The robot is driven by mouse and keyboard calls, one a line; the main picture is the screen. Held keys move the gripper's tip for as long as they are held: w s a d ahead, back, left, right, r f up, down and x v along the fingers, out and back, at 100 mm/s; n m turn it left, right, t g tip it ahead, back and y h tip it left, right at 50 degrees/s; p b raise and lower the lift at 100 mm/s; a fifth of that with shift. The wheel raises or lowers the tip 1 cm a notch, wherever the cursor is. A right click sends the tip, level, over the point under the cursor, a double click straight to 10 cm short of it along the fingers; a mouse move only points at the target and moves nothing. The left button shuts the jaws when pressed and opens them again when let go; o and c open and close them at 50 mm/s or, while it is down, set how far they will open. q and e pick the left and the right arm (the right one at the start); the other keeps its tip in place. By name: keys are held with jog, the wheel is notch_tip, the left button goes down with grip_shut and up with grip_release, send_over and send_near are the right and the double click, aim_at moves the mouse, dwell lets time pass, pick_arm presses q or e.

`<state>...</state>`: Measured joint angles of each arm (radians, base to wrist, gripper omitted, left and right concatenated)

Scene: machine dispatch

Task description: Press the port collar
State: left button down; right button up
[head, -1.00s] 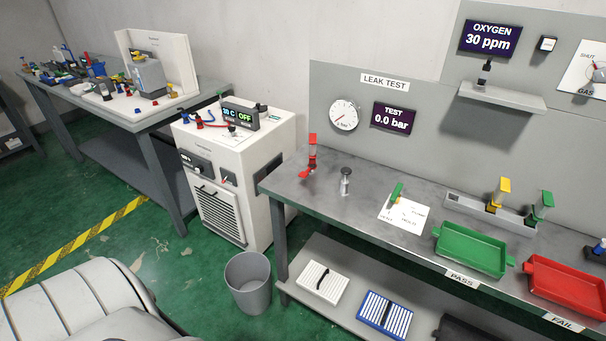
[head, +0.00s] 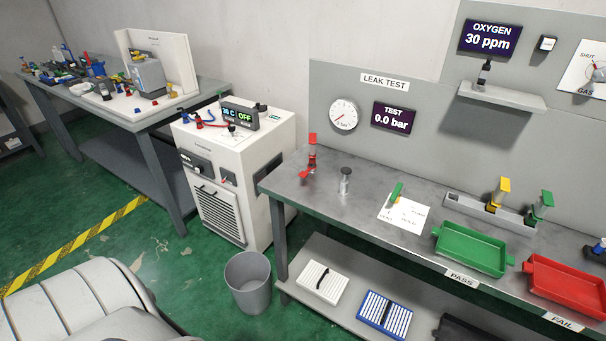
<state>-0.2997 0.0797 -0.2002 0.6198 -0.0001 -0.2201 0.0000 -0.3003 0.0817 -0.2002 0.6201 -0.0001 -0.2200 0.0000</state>
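No part that I can surely name as the port collar stands out in the head view. On the leak test bench (head: 375,215) stands a red upright fitting (head: 312,150) with a red lever at its foot. Beside it is a small metal post with a dark round cap (head: 346,181). A white card (head: 404,213) with a green-handled piece (head: 396,193) lies further right. The test display (head: 394,117) reads 0.0 bar, and a round gauge (head: 343,115) hangs left of it. Neither of my grippers is in view.
A green tray (head: 470,252) and a red tray (head: 566,285) sit at the bench's right. Yellow- and green-topped pieces stand in a grey rack (head: 470,205). A white machine (head: 224,165), grey bin (head: 248,284) and cluttered left table (head: 150,122) stand left. Bare bench lies between post and card.

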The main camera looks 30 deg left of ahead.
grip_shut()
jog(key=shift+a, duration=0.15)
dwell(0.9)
